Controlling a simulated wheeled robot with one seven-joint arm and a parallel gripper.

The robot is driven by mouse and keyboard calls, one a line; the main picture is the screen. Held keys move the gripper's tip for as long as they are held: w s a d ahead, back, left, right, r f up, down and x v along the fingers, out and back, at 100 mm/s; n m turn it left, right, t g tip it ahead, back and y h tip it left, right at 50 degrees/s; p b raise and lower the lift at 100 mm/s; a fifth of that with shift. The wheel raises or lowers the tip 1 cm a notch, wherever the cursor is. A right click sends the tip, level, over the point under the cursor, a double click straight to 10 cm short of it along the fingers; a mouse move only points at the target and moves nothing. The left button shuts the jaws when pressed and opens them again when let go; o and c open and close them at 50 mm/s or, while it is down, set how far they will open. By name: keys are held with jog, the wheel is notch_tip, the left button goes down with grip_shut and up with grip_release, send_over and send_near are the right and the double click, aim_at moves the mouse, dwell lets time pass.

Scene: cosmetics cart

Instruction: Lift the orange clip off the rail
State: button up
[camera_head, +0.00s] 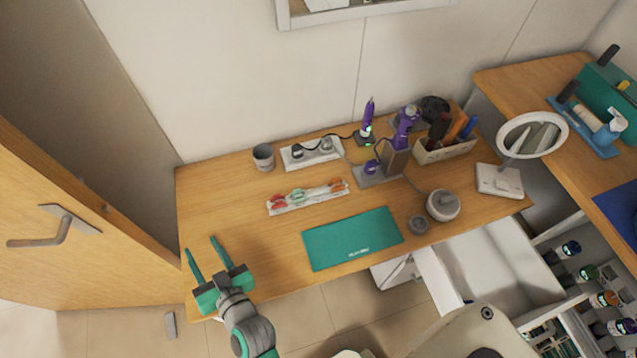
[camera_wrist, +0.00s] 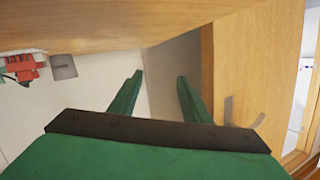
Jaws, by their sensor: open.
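A white rail (camera_head: 308,197) lies on the wooden desk near its left half, behind the teal mat. It bears a red-orange clip (camera_head: 278,202) at its left end, a green clip (camera_head: 297,195) in the middle and an orange clip (camera_head: 336,185) at its right end. My gripper (camera_head: 203,245) is open and empty by the desk's front left corner, left of and in front of the rail. It also shows in the wrist view (camera_wrist: 160,76).
The teal mat (camera_head: 352,239) lies in front of the rail. Behind the rail are a grey cup (camera_head: 263,157) and a white tray (camera_head: 311,153). A purple tool stand (camera_head: 378,172) is to the right. A wooden door (camera_head: 85,225) stands left. The desk's left part is bare.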

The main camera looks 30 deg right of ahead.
jog(key=w+d+r+n+g+y, duration=0.1)
jog(key=w+r+n+y, duration=0.3)
jog(key=w, duration=0.5)
jog(key=w+d+r+n+g+y, duration=0.1)
jog(key=w+r+n+g, duration=0.1)
jog(key=w+r+n, duration=0.45)
jog(key=n+g+h, duration=0.6)
jog(key=g+h, duration=0.1)
jog(key=g, duration=0.5)
send_near(337, 181)
jog(key=shift+w+a+f, duration=0.1)
jog(key=shift+w+a, duration=0.05)
jog(key=shift+a, duration=0.1)
jog(key=shift+d+f, duration=0.15)
jog(key=shift+f, duration=0.15)
notch_tip(337, 181, down, 4)
jog(key=shift+f, duration=0.2)
jog(key=shift+d+f, duration=0.15)
jog(key=shift+f, duration=0.3)
jog(key=shift+n, duration=0.25)
jog(key=shift+f, duration=2.35)
jog(key=shift+c, duration=0.4)
